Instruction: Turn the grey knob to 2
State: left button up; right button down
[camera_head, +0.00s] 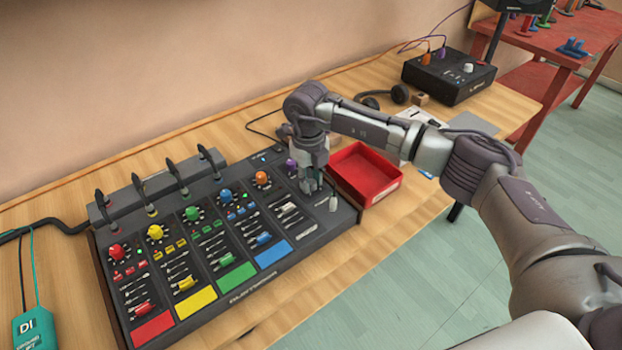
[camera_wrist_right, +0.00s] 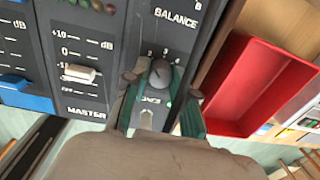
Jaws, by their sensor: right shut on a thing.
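The grey knob (camera_wrist_right: 160,72) is on the right end of the mixer panel, below the BALANCE label. The digits 2, 3 and 4 are printed in an arc above it in the right wrist view. I cannot tell surely which digit its mark faces. My right gripper (camera_head: 313,182) points down at the right end of the mixer (camera_head: 232,292). In the right wrist view its fingers (camera_wrist_right: 161,88) are on both sides of the knob, shut on it. The gripper hides the knob in the head view. My left gripper is not in view.
A red tray (camera_head: 384,194) stands right beside the mixer. A white-topped slider (camera_wrist_right: 80,72) marked MASTER is left of the knob. Coloured knobs and sliders cover the panel, with upright black plugs (camera_head: 172,172) behind. A black box (camera_head: 447,78) stands at the back right.

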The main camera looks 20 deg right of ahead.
jog(key=shift+r, duration=0.1)
jog(key=c, duration=0.9)
grip_release()
jog(key=shift+c, duration=0.2)
notch_tip(320, 180, up, 12)
jog(key=shift+a, duration=0.25)
jog(key=shift+s, duration=0.1)
